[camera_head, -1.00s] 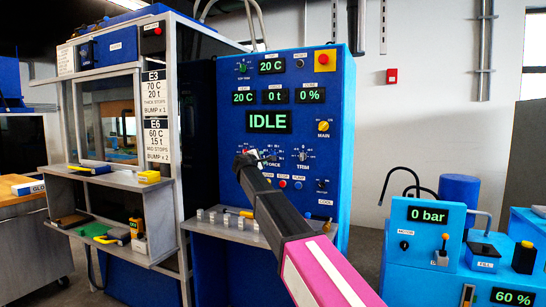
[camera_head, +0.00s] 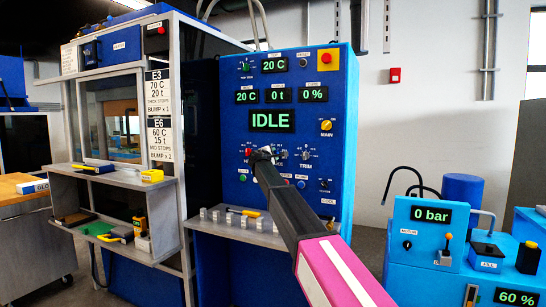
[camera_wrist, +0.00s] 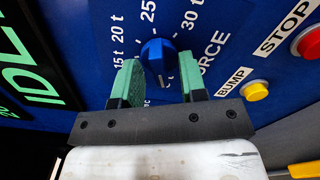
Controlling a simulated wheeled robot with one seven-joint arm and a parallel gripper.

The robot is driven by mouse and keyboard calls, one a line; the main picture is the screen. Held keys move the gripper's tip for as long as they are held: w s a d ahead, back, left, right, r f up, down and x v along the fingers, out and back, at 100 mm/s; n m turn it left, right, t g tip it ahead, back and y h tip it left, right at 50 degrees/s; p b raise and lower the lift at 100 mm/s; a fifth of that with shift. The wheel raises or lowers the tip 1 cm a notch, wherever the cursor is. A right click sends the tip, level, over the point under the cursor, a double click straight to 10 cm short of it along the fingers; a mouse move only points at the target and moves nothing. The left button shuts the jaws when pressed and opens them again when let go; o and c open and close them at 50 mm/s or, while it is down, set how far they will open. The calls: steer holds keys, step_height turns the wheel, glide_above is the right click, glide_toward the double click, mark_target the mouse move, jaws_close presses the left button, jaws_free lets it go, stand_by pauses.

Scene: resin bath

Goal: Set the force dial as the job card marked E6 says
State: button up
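The job card marked E6 (camera_head: 160,139) hangs on the press frame below card E3 and reads 60 C, 15 t, MID STOPS, BUMP x 2. The force dial shows in the wrist view as a blue knob (camera_wrist: 156,62), with 15 t, 20 t, 25 and 30 t printed around it. Its exact setting is not clear. My gripper (camera_wrist: 157,82) is open, with one green finger on each side of the knob and small gaps visible. In the head view my gripper (camera_head: 262,155) is at the blue panel and hides the force dial.
In the wrist view a yellow BUMP button (camera_wrist: 256,90) and red STOP button (camera_wrist: 309,44) lie right of the dial. The TRIM dial (camera_head: 307,155) is close by on the panel. The display (camera_head: 271,121) reads IDLE. A ledge (camera_head: 240,228) with metal blocks juts out below.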

jaws_close()
steer(key=shift+m, duration=0.4)
steer(key=m, duration=1.6)
steer(key=shift+f+m, duration=0.1)
steer(key=shift+m, duration=0.3)
steer(key=shift+s+m, duration=0.1)
steer(key=shift+m, duration=0.2)
